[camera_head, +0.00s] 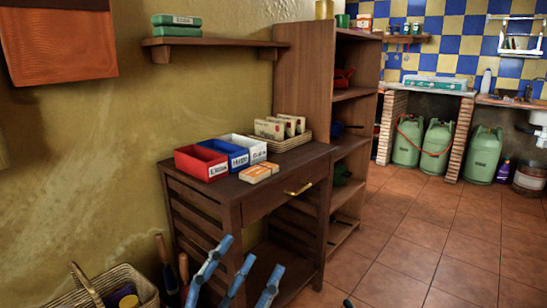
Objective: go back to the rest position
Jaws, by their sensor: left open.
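My left gripper (250,262) is at the bottom of the head view, its blue fingers spread apart and pointing up. It is open and nothing shows between the fingers. It appears in front of the lower part of a dark wooden cabinet (252,208), and I see no contact.
On the cabinet stand a red box (201,163), a blue box (226,152), a white box (250,146) and an orange-white pack (259,172). A tall shelf (304,70) adjoins it. A wicker basket (122,281) is bottom left. Tiled floor (420,235) is clear at right.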

